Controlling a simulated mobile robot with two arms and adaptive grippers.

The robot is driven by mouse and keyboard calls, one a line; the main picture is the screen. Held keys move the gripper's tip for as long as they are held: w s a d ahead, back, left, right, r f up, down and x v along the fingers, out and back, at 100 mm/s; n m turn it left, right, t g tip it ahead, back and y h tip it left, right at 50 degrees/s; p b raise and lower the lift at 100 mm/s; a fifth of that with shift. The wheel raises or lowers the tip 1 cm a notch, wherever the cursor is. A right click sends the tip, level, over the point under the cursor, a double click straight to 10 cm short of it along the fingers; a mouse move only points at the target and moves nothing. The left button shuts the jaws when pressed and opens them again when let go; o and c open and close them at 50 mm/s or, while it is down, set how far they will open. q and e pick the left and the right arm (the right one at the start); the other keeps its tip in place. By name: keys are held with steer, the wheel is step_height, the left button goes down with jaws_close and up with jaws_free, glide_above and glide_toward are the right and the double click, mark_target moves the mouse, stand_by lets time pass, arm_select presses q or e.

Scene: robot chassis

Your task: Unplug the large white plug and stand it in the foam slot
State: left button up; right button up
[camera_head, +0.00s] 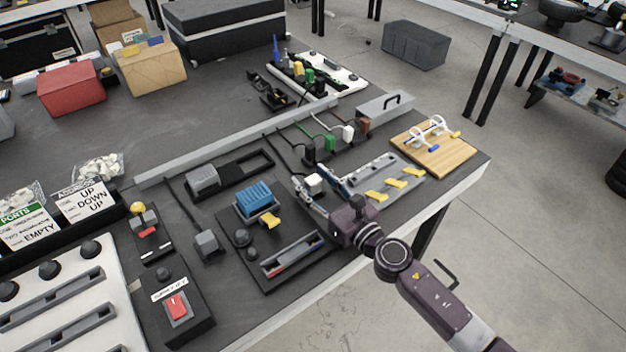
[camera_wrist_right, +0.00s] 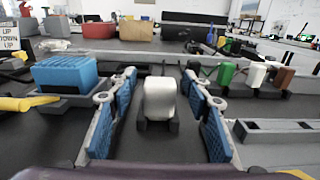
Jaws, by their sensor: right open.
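A large white plug (camera_head: 314,184) sits low on the bench, upright between black holding pieces; it fills the middle of the right wrist view (camera_wrist_right: 160,98). My right gripper (camera_head: 313,179) is open, with its blue-padded fingers on either side of the plug. Gaps show between plug and pads in the right wrist view (camera_wrist_right: 160,88). A smaller white plug (camera_head: 348,132) stands in the row behind, beside a green plug (camera_head: 330,142) and a brown one (camera_head: 364,124). I cannot tell which slot is the foam one. My left gripper is not in view.
A grey slotted holder (camera_head: 400,164) with yellow handles lies right of the gripper. A blue ribbed block (camera_head: 256,198) stands to the left. A dark tray (camera_head: 258,160) and a long grey rail (camera_head: 235,143) lie behind. A wooden board (camera_head: 455,153) sits near the bench edge.

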steer(key=shift+s+d, duration=0.1)
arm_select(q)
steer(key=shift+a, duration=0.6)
arm_select(e)
steer(key=shift+v, duration=3.9)
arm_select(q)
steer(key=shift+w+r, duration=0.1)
arm_select(e)
steer(key=shift+r, duration=0.1)
